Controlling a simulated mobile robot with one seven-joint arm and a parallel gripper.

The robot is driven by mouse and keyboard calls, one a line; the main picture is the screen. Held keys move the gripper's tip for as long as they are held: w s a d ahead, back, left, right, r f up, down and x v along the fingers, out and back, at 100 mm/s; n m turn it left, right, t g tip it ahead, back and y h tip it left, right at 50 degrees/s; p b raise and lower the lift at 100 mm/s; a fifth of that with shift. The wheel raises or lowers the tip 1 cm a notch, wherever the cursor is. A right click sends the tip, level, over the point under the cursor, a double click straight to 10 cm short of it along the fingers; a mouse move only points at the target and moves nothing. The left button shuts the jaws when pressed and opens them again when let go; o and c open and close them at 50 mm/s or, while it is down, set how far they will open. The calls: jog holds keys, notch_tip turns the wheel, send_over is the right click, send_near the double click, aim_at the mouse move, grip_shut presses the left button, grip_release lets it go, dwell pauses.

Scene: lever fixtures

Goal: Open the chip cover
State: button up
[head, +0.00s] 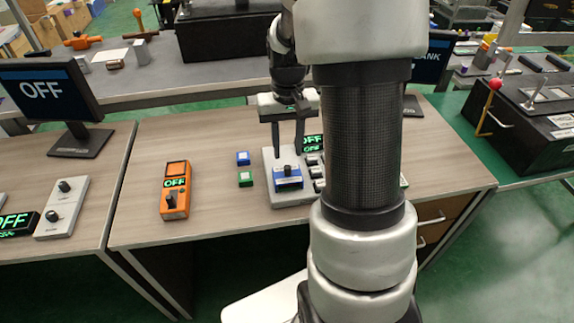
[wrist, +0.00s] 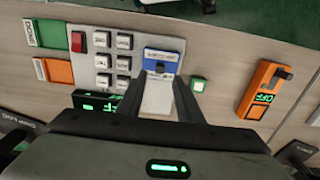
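A blue piece with a white label and a black knob, which looks like the chip cover (head: 288,183), lies on a grey fixture (head: 270,165) on the middle table. In the wrist view the blue cover (wrist: 163,57) shows ahead of my fingertips, with its label and dark knob visible. My gripper (head: 288,149) points down just above the knob, with its two fingers apart on either side. In the wrist view my gripper (wrist: 162,80) has nothing between its fingers. Whether a fingertip touches the knob cannot be told. What lies under the cover is hidden.
Beside the fixture are a small blue block (head: 243,158) and a green block (head: 246,178). An orange device reading OFF (head: 175,190) stands farther left. The fixture carries white buttons (wrist: 124,62) and a red switch (wrist: 78,41). The table's left front is clear.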

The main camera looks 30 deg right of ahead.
aim_at(287, 166)
notch_tip(287, 166, down, 6)
jog(key=shift+f+b, duration=0.1)
jog(key=shift+b, duration=0.35)
jog(key=shift+c, duration=0.5)
grip_shut()
